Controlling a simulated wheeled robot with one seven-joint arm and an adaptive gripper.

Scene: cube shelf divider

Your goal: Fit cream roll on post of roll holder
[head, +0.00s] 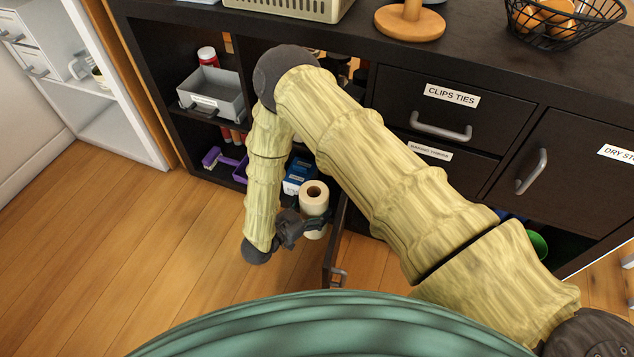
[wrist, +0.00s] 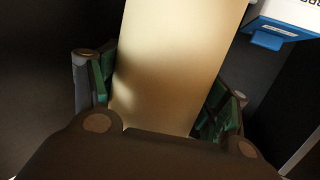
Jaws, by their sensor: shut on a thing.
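The cream roll (head: 314,198) is upright, with its brown core hole facing up, low in front of the dark cabinet. My gripper (head: 312,222) is shut around its side, and in the wrist view the roll (wrist: 178,60) stands between the two green-padded fingers (wrist: 165,92). The roll holder (head: 410,22) has a round wooden base and stands on the cabinet top. The lower part of its post shows; its upper end is cut off by the picture's top edge. The roll is well below and apart from the holder.
A cream basket (head: 290,8) is left of the holder and a black wire basket (head: 562,18) right of it. An open cabinet door (head: 335,245) stands just right of the roll. A blue box (head: 298,174) is behind it. Open floor lies to the left.

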